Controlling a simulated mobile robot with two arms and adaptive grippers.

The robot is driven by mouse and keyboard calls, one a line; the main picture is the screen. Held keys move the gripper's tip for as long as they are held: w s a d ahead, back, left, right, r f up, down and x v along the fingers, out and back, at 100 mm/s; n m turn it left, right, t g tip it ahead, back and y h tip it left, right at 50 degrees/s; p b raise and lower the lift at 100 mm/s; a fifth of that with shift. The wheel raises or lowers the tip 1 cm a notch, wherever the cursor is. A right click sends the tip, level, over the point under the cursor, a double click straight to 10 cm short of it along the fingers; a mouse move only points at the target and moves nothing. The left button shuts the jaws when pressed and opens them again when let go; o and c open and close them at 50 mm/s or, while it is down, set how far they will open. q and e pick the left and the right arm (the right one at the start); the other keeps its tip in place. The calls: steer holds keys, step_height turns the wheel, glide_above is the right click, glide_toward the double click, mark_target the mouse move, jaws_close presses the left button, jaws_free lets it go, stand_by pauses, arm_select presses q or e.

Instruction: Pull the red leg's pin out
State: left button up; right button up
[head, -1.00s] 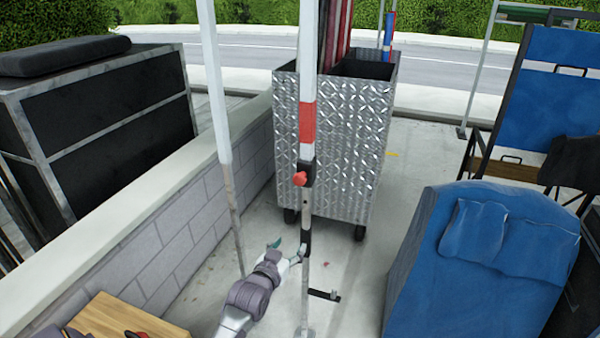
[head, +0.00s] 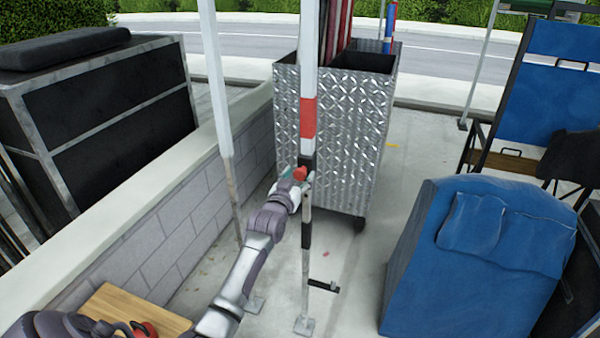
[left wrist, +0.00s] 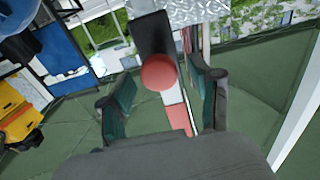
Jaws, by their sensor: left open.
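The red-banded leg (head: 308,118) stands upright in the middle of the head view, with a white upper part and a thinner grey lower part. Its red pin (head: 300,173) sticks out of a black collar. In the left wrist view the pin's round red knob (left wrist: 158,75) faces the camera in front of the black collar (left wrist: 152,35). My left gripper (head: 298,180) is at the pin, partly hiding the collar. In the left wrist view the left gripper (left wrist: 158,98) is open, one finger on each side of the knob. I cannot tell whether either finger touches it. My right gripper is not seen.
A metal diamond-plate cart (head: 350,125) stands behind the leg. A low block wall (head: 185,205) runs along the left, with another white pole (head: 215,90) near it. A blue padded seat (head: 470,270) is at the right. A black lever (head: 322,285) juts from the lower leg.

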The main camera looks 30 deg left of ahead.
arm_select(q)
steer(key=shift+x, duration=0.75)
jaws_close()
